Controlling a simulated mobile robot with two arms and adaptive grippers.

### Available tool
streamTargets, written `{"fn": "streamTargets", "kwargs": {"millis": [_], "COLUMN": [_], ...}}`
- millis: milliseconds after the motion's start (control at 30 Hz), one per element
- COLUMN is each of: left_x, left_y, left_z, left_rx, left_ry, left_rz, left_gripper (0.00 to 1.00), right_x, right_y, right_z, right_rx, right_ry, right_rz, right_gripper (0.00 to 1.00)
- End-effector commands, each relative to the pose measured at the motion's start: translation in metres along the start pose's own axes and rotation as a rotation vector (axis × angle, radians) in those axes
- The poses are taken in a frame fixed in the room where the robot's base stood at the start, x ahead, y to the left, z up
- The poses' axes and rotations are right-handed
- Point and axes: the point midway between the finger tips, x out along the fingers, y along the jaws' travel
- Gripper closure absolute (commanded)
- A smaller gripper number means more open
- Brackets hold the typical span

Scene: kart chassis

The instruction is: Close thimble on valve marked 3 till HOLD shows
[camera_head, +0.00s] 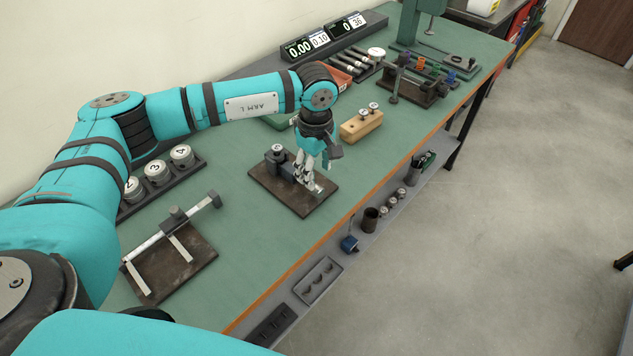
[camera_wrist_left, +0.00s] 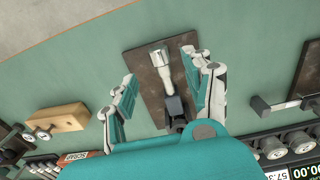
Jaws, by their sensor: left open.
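A dark plate (camera_head: 322,198) on the green bench carries a micrometer-like fixture with a silver thimble (camera_wrist_left: 162,68). A small round piece with a pale top (camera_head: 277,149) stands at its dark block; any mark on it is too small to read. My left gripper (camera_head: 305,165) is over the plate, pointing down. In the left wrist view its open fingers (camera_wrist_left: 166,88) stand either side of the fixture, with gaps to the thimble. A display (camera_head: 299,48) at the back reads 0.00; I see no HOLD on it. My right gripper is out of view.
A rack of white-topped pieces (camera_head: 157,172), one marked 3, is at left behind a caliper-like tool on a plate (camera_head: 181,270). A wooden block (camera_head: 361,126) with two small valves stands right of the fixture. Bare bench lies in front of the plate.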

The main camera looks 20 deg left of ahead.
Motion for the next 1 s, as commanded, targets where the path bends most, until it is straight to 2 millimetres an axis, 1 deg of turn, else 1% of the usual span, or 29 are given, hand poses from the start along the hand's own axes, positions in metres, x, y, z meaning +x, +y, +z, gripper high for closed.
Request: {"fn": "streamTargets", "kwargs": {"millis": [33,100,200,300,500,733,767,1000], "left_x": [0.01,0.023,0.04,0.053,0.064,0.064,0.064,0.064], "left_y": [-0.001,-0.001,-0.001,0.0,0.0,0.0,0.0,0.0], "left_z": [0.001,0.001,0.001,0.001,0.001,0.001,0.001,0.001], "left_rx": [0.0,-0.001,-0.001,0.0,0.001,0.0,0.0,0.0], "left_ry": [-0.001,-0.001,-0.001,-0.001,-0.001,0.0,0.0,-0.001], "left_rz": [-0.005,-0.004,-0.004,-0.002,0.0,0.0,0.0,0.0], "left_gripper": [0.48,0.48,0.48,0.48,0.48,0.48,0.51,0.82], "right_x": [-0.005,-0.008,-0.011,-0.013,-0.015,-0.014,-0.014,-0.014], "right_y": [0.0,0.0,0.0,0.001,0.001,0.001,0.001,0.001], "right_z": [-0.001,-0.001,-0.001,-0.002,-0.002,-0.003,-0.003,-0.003], "right_rx": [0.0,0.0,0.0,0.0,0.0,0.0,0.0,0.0], "right_ry": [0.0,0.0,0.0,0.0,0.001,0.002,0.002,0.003], "right_rz": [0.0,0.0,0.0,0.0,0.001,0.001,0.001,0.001], "right_gripper": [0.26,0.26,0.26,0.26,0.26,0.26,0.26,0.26]}}
